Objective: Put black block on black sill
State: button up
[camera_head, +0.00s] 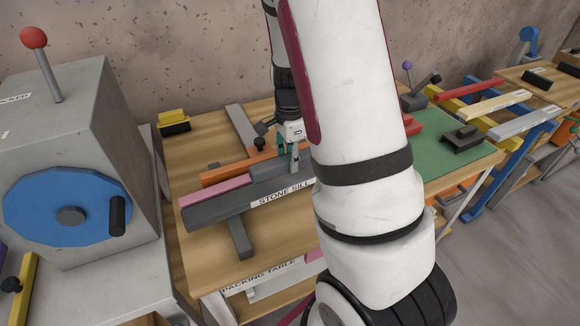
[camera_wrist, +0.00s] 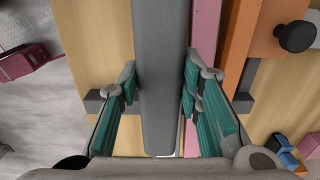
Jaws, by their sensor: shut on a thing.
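A long dark grey bar, which I take for the black block, lies between my gripper's teal-padded fingers (camera_wrist: 160,88) in the wrist view; its grey surface (camera_wrist: 163,40) runs up the picture. In the head view my gripper (camera_head: 294,163) points down onto the dark grey stonework, and the block (camera_head: 268,172) shows beside it. The dark sill (camera_head: 225,211) lies along the table's front with a "STONE SILL" label. Block and sill are alike in colour, so I cannot tell whether they touch. My arm hides the right end.
A pink bar (camera_head: 217,190) and an orange bar (camera_head: 225,173) lie behind the sill. Dark cross rails (camera_head: 240,240) run beneath. A grey machine with a blue wheel (camera_head: 68,207) stands at left. A green mat (camera_head: 450,150) holds a dark block at right.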

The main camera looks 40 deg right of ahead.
jog(key=shift+f, duration=1.75)
jog(key=shift+f, duration=0.15)
jog(key=o, duration=0.9)
jog(key=shift+o, duration=0.2)
